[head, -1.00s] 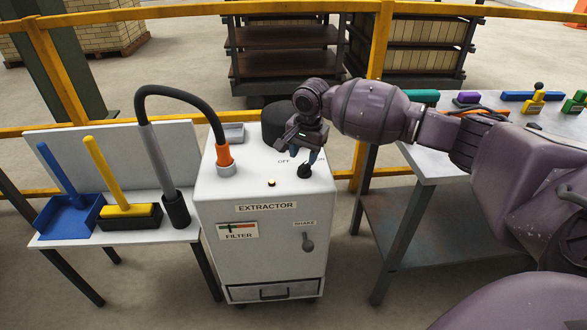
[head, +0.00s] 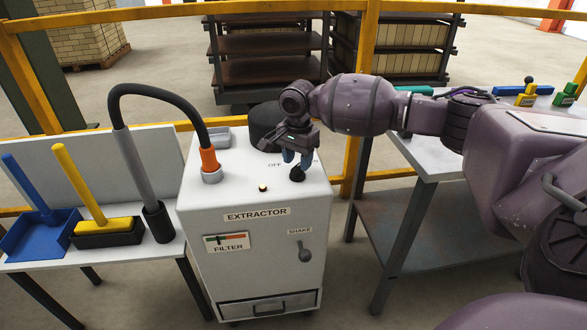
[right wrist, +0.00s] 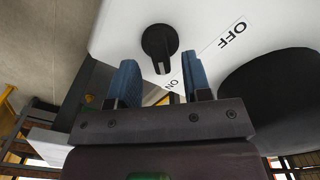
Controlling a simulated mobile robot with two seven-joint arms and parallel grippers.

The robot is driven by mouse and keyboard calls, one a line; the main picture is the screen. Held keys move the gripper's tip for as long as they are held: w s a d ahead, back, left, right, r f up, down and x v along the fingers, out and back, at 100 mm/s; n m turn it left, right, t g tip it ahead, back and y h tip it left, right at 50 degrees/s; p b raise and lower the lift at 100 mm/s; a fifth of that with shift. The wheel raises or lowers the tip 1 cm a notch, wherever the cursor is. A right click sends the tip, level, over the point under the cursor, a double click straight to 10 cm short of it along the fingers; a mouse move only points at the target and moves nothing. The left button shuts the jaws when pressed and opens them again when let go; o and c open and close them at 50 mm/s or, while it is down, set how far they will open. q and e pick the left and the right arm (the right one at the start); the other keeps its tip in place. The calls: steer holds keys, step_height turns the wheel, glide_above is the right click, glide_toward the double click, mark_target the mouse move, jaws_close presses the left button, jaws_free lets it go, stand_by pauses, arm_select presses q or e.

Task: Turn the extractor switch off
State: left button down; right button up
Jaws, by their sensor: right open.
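The extractor (head: 255,245) is a white cabinet in the middle of the head view. Its switch (head: 297,175) is a black rotary knob on the top's right side. In the right wrist view the knob (right wrist: 160,45) has its bar pointing toward the ON mark (right wrist: 173,85), away from the OFF mark (right wrist: 232,33). My right gripper (head: 298,159) is open and empty, pointing down just above the knob. Its blue fingertips (right wrist: 160,78) are spread to either side of the knob's bar; I cannot tell whether they touch it. My left gripper is not in view.
A small yellow lamp (head: 263,187) and an orange-collared black hose (head: 209,160) are on the extractor top, left of the knob. A black cylinder (head: 264,125) stands behind. A shake lever (head: 305,250) is on the front. A metal table (head: 428,160) is at right.

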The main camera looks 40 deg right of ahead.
steer(key=shift+f+b, duration=0.3)
steer(key=shift+f, duration=0.9)
steer(key=shift+r, duration=0.1)
jaws_close()
